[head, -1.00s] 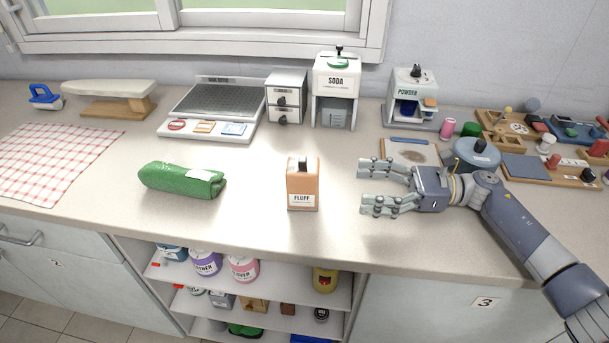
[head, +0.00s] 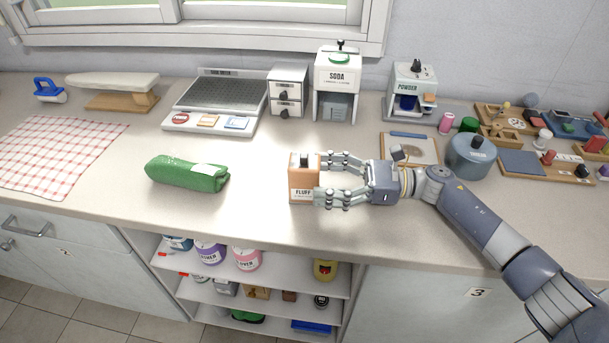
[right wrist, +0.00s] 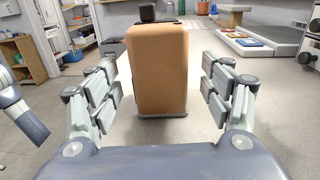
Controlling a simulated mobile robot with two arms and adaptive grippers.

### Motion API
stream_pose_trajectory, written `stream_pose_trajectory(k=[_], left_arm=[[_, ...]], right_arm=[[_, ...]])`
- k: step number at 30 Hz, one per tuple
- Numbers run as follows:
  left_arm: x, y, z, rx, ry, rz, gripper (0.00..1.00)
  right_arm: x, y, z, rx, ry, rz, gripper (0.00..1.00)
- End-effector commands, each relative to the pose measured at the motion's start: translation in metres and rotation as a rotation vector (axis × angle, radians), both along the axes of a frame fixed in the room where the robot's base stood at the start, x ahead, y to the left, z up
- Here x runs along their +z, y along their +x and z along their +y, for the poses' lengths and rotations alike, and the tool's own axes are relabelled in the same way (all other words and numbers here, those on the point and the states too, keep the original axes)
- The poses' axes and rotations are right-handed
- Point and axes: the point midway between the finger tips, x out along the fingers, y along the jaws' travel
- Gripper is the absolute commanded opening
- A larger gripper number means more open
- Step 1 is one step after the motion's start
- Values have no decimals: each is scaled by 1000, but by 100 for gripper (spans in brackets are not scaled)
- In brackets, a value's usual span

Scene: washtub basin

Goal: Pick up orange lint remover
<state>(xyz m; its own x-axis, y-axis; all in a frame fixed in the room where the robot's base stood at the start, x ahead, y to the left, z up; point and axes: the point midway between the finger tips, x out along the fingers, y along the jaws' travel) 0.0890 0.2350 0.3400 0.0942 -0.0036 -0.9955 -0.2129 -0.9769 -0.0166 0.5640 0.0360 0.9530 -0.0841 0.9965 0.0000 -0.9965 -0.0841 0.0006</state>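The orange lint remover (head: 303,180) is a box with a black top piece and a white label reading "FLUFF". It stands upright on the counter, left of centre in front of my right gripper. My right gripper (head: 330,180) is open, with its fingertips at the box's right side. In the right wrist view the orange box (right wrist: 157,70) stands between the two spread fingers, with gaps on both sides. The right gripper (right wrist: 160,90) holds nothing. My left gripper is not in the head view; a grey part at the left edge of the wrist view is unclear.
A rolled green towel (head: 188,174) lies left of the box. Behind stand the soda dispenser (head: 337,80), small drawers (head: 286,92) and a scale (head: 212,100). A blue-grey pot (head: 470,158) stands right, behind my arm. The counter's front edge is close.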

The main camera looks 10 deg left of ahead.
Motion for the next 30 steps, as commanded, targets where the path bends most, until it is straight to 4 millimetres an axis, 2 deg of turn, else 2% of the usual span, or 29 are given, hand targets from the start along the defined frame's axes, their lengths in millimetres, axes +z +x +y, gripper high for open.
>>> stream_pose_trajectory(k=[1, 5, 6, 20, 23, 26, 27, 30], left_arm=[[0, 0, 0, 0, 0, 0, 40], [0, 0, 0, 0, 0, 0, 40], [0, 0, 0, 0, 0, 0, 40], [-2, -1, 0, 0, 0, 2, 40], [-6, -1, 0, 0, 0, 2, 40], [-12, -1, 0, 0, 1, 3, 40], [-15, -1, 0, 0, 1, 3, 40], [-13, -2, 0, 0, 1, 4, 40]], right_arm=[[0, 0, 0, 0, 0, 0, 62], [0, 0, 0, 0, 0, 0, 32], [0, 0, 0, 0, 0, 0, 29], [6, 0, 0, 1, 2, -3, 29], [14, 0, 0, 2, 3, -4, 29], [30, 0, 0, 1, 5, -9, 29], [38, -1, -1, 2, 4, -9, 29], [36, -21, -2, 3, 1, 0, 29]])
